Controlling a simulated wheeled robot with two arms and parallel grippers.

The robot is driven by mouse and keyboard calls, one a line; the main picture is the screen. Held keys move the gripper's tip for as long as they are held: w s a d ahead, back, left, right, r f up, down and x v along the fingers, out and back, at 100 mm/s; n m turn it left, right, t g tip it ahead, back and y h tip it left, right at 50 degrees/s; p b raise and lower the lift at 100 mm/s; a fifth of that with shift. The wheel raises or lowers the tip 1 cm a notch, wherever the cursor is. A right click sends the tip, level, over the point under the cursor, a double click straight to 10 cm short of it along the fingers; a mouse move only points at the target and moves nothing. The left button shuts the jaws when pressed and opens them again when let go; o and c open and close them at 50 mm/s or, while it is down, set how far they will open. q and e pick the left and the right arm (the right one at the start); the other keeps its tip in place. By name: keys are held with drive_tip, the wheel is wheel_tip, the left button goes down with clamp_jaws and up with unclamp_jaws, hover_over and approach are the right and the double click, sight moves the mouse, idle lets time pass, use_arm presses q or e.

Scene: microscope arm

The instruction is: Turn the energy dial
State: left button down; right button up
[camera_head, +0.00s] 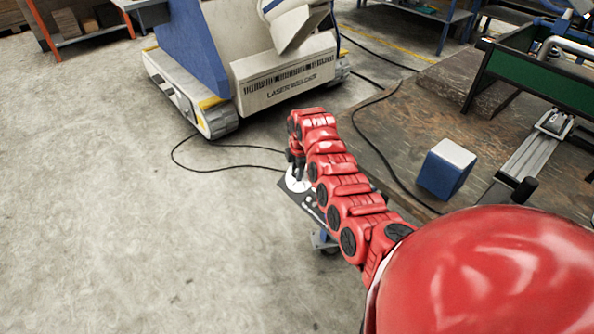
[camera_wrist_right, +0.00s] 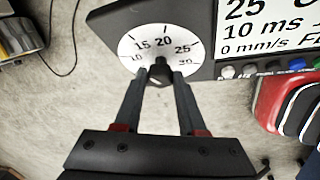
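The energy dial (camera_wrist_right: 143,47) is a white disc with black numbers from 10 to 30 on a dark panel. A black knob (camera_wrist_right: 160,72) sits at its lower middle in the right wrist view. My right gripper (camera_wrist_right: 160,80) has one finger on each side of the knob, with slim gaps showing, so it looks open around it. Whether a fingertip touches the knob is unclear. In the head view, my right gripper (camera_head: 297,172) is at the white dial (camera_head: 298,185), mostly hidden by my red arm. My left gripper is not in view.
A display (camera_wrist_right: 270,30) with coloured buttons below it adjoins the dial. A laser welder machine (camera_head: 285,75) stands behind on the concrete floor. A blue and white box (camera_head: 446,168) sits on the worn brown surface (camera_head: 395,135) at right. Black cables cross the floor. The left floor is clear.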

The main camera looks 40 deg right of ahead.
clamp_jaws()
drive_tip(key=shift+s+a+m+t+p, duration=0.15)
drive_tip(key=shift+m+t+p, duration=0.25)
drive_tip(key=shift+m+p, duration=0.5)
drive_tip(key=shift+m+t+h+p, duration=0.3)
drive_tip(key=shift+m+t+p, duration=0.15)
drive_tip(key=shift+m, duration=0.15)
drive_tip(key=m, duration=0.1)
drive_tip(key=m+t+h, duration=0.1)
drive_tip(key=shift+s+a+f+m, duration=0.1)
drive_tip(key=shift+a+f+m, duration=0.1)
drive_tip(key=shift+m, duration=0.1)
drive_tip(key=shift+d+m+t+h+b, duration=0.1)
drive_tip(key=shift+m+t+h+b, duration=0.35)
drive_tip(key=shift+m, duration=0.55)
